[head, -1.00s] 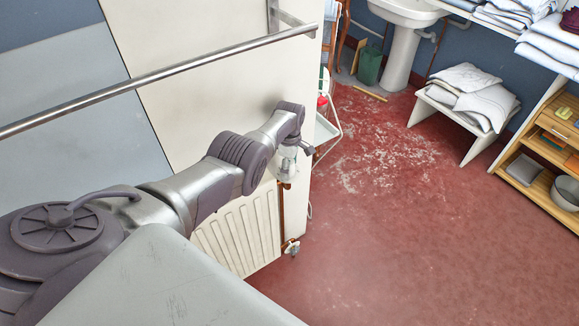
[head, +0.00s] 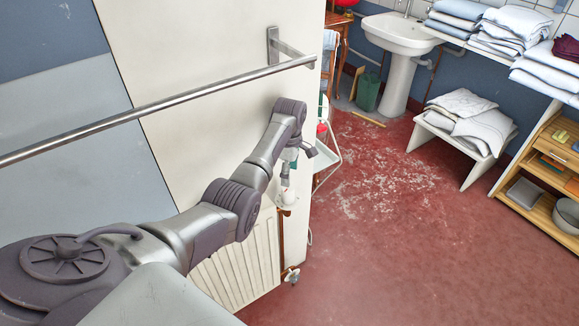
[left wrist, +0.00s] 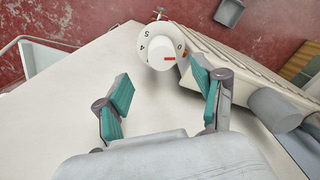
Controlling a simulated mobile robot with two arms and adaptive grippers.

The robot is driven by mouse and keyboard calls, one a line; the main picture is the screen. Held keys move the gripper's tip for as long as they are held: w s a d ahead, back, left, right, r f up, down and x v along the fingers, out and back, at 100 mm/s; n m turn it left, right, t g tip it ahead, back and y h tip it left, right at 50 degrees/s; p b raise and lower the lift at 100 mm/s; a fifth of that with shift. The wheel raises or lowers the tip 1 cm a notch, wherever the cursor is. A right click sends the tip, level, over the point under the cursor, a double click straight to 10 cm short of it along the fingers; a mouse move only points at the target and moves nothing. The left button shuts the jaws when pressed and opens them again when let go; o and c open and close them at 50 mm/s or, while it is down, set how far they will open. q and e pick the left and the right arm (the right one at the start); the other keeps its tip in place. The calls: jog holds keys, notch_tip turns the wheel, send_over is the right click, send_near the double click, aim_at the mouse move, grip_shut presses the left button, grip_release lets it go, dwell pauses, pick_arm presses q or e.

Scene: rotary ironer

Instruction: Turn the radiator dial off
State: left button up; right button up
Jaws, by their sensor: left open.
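The radiator dial (left wrist: 158,46) is a round white knob with black numbers and a red mark, seen at the top middle of the left wrist view. The figures 0, 4 and 5 can be read on it. In the head view, the dial (head: 287,197) is a small white shape at the top corner of the ribbed radiator (head: 238,265). My left gripper (left wrist: 164,95) is open and empty, its teal-padded fingers apart. The dial lies just beyond the fingertips, nearer the right finger. In the head view, my left gripper (head: 288,172) hangs just above the dial. My right gripper is not seen.
A metal rail (head: 170,105) runs along the cream panel above the radiator. A white wire-framed rack (head: 328,155) stands just right of the gripper. A pipe valve (head: 291,275) sits below the radiator's right end. The red floor (head: 400,250) to the right is clear.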

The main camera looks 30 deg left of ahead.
pick_arm(q)
jog(key=shift+r, duration=1.15)
